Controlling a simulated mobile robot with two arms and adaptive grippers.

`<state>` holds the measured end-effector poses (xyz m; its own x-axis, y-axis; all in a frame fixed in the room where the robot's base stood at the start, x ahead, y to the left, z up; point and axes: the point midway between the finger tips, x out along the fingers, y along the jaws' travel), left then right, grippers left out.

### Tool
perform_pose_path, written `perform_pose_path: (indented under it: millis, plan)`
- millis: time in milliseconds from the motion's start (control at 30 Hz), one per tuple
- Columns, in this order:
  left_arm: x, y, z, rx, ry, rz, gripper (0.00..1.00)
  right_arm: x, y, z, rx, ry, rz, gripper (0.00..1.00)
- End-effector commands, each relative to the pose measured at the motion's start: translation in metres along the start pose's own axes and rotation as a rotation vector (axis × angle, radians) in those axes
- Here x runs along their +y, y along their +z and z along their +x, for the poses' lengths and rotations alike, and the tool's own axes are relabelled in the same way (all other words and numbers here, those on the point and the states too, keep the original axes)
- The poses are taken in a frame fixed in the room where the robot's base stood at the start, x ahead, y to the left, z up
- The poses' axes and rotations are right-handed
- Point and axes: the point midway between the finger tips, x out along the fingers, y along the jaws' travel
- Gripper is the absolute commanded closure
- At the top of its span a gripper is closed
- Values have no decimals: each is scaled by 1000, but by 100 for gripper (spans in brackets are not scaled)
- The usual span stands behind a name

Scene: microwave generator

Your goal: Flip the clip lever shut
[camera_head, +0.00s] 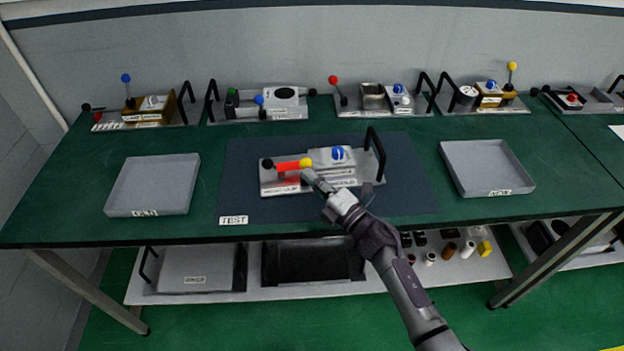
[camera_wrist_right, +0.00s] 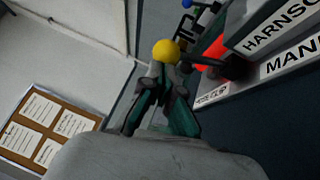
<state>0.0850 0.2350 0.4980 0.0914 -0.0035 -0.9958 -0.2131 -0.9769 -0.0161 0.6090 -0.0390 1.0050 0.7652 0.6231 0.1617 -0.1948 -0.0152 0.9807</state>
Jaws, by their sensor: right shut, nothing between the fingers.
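The fixture (camera_head: 320,184) stands on the dark mat at the middle of the table. On its left part is a red clip piece (camera_head: 288,166) with a lever ending in a yellow ball (camera_head: 306,163). The wrist view shows the yellow ball (camera_wrist_right: 166,51) on a dark rod that runs right to a dark pivot by the red piece (camera_wrist_right: 216,50). My right gripper (camera_head: 307,174) is shut and empty, its fingertips (camera_wrist_right: 166,80) right at the ball; I cannot tell whether they touch it. My left gripper is not in view.
The fixture also carries a blue knob (camera_head: 338,153) and a black handle (camera_head: 376,150) at its right. Grey trays stand at left (camera_head: 152,186) and right (camera_head: 486,168). Several other fixtures line the back edge. The mat (camera_head: 408,190) is clear around the fixture.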

Motion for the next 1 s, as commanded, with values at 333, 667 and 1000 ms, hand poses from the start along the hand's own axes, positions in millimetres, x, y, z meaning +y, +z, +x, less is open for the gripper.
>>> perform_pose_path:
  millis: [333, 667, 1000]
  plan:
    - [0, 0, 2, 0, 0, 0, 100, 5, 5, 7, 0, 2, 0, 100]
    - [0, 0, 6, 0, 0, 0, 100, 14, 19, 28, -1, 2, -2, 100]
    - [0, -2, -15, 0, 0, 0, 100, 19, 34, 47, 1, -107, 63, 100]
